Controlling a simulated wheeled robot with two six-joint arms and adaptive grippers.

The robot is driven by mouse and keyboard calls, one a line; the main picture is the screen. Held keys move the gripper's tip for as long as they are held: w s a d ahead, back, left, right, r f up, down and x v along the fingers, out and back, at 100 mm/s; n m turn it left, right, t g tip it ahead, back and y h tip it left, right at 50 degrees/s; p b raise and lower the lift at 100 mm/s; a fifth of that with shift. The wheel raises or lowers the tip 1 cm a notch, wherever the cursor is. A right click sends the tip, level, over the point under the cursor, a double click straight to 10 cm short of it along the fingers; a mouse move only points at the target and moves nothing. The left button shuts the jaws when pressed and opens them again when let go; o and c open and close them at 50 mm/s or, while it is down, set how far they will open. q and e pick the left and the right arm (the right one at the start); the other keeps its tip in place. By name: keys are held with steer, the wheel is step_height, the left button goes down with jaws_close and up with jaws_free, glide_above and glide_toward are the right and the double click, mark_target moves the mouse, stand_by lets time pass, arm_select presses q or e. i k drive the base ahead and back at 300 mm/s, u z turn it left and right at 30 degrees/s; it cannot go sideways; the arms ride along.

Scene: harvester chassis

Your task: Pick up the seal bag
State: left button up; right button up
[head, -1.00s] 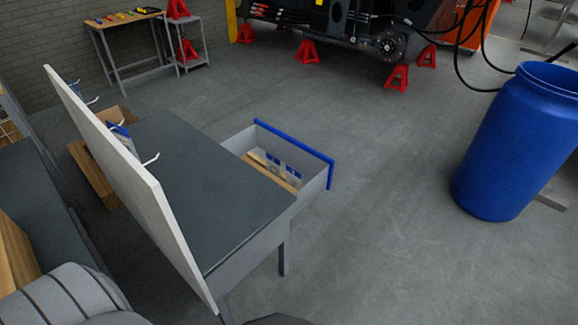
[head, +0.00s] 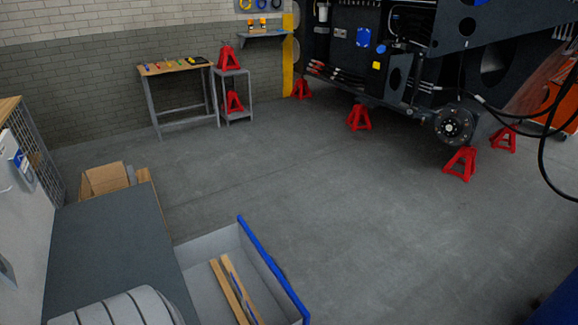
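No bag can be clearly made out as the seal bag. A small blue and white packet (head: 22,160) hangs by the pale upright panel at the left edge; I cannot tell what it holds. The open grey drawer (head: 205,246) with a blue front edge (head: 268,262) sticks out at the bottom centre. Two wooden strips (head: 229,292) lie in it with a narrow gap between them, and its visible back part is bare. The lower part of the drawer is cut off by the frame. Neither gripper shows; a grey ribbed link of my arm covers part of the bench.
The dark bench top (head: 105,240) is bare where seen. A cardboard box (head: 104,178) stands behind it. The floor right of the drawer is clear.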

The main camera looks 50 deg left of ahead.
mark_target(237, 291)
steer(key=i, duration=2.6)
steer(key=u, duration=3.65)
steer(key=i, duration=0.5)
steer(key=z, duration=0.05)
